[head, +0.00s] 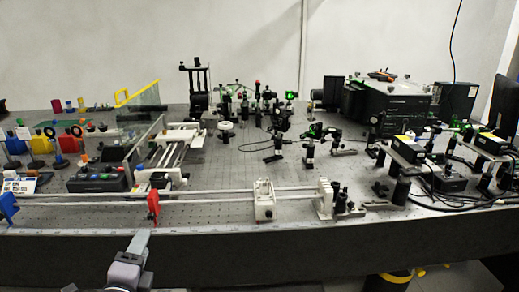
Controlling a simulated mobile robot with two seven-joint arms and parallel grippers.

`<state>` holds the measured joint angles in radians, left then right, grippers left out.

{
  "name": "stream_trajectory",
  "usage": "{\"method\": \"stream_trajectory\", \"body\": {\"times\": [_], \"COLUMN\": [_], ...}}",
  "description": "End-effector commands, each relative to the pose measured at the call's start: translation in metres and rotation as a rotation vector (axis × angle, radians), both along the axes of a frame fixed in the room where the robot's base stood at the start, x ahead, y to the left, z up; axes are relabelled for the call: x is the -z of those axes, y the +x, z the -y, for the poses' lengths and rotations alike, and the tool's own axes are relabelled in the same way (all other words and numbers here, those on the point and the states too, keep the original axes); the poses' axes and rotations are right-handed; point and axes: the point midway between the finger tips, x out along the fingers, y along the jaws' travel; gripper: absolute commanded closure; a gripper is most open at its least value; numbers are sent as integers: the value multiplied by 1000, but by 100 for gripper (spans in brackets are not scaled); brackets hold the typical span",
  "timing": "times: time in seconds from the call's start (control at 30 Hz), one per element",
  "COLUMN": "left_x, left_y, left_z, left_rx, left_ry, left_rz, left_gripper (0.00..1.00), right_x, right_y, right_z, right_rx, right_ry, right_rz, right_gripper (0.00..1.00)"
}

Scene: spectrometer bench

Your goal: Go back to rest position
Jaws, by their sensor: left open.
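My left gripper (137,243) shows at the bottom left, in front of the bench's front edge. It is open, and nothing shows between its fingers. The optical bench (230,166) spreads across the whole view behind it. The gripper appears apart from the things on the bench. My right gripper is not in the view.
A long rail along the front edge carries a red clamp (153,206) and a white carriage (264,200). Lens mounts crowd the back middle. A black instrument box (388,104) stands at the back right. Coloured holders stand at the left. The floor shows at bottom right.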

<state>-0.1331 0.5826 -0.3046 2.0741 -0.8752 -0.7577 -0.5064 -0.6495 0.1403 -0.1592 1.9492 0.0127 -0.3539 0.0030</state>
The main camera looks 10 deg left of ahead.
Motion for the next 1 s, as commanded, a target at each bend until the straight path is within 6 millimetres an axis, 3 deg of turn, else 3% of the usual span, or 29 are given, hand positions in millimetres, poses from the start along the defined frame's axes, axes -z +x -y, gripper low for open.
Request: {"method": "stream_trajectory", "body": {"times": [0.17, 0.3, 0.43, 0.6, 0.7, 1.0], "left_x": [74, 147, 191, 217, 223, 224], "left_y": [-27, -75, -121, -162, -172, -174], "left_z": [24, 59, 89, 112, 116, 118], "left_rx": [27, -8, -105, -239, -282, -294], "left_ry": [-351, -830, -1249, -1613, -1712, -1742], "left_rz": [-159, -312, -391, -409, -403, -400], "left_gripper": [57, 57, 57, 57, 57, 57], "right_x": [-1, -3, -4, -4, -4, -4], "right_y": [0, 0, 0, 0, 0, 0], "right_z": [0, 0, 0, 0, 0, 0], "right_rx": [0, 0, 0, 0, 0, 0], "right_ry": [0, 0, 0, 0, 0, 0], "right_rz": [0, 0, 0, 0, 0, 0], "right_gripper": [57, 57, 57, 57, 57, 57]}}
